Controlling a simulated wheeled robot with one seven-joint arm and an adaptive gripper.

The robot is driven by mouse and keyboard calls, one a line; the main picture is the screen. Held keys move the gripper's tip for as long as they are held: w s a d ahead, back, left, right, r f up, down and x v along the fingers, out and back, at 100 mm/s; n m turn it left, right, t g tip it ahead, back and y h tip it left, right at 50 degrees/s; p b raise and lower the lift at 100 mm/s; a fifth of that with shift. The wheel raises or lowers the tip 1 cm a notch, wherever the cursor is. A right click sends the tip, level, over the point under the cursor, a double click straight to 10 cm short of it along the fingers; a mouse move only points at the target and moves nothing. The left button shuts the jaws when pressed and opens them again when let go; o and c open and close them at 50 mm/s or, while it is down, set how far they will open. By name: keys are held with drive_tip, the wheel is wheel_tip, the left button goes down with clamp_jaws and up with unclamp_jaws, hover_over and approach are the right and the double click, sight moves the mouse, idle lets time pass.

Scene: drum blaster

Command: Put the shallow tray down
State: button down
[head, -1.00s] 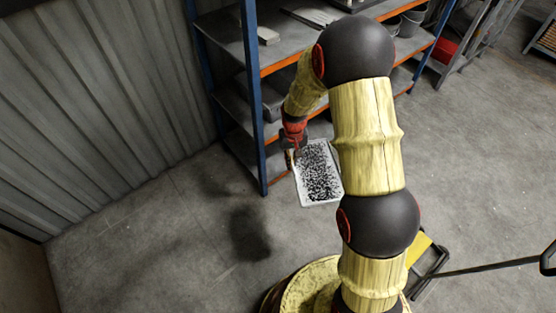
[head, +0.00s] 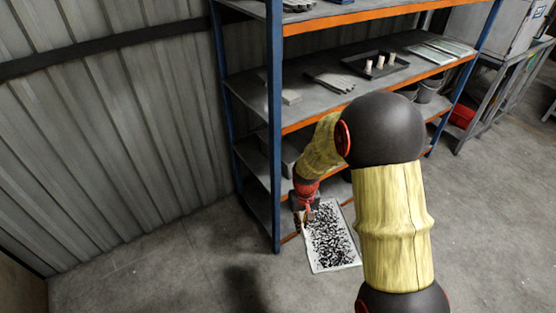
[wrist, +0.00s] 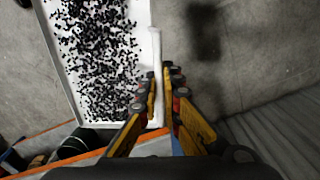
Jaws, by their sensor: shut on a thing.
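The shallow tray (head: 311,256) is white, with many small black bits spread over its inside. In the head view it hangs beside the lower front of the shelf rack, above the floor. My gripper (head: 307,214) is shut on its left rim near the rack. In the wrist view the fingers (wrist: 162,80) pinch the tray's right-hand wall (wrist: 156,48). The tray runs out of that picture at the top. My arm passes to the right of the tray in the head view and does not cover it.
A shelf rack with a blue post (head: 274,130) and orange shelf edges stands close behind the tray. A dark tray (head: 402,66) with several pale pieces sits on a middle shelf. A corrugated wall (head: 110,150) is at left. The concrete floor (head: 180,250) at front left is clear.

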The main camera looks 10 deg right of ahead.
wheel_tip(320, 180, up, 8)
drive_tip(key=p, duration=0.7)
drive_tip(key=shift+f, duration=0.1)
drive_tip(key=shift+w+f, duration=0.1)
idle(0.5)
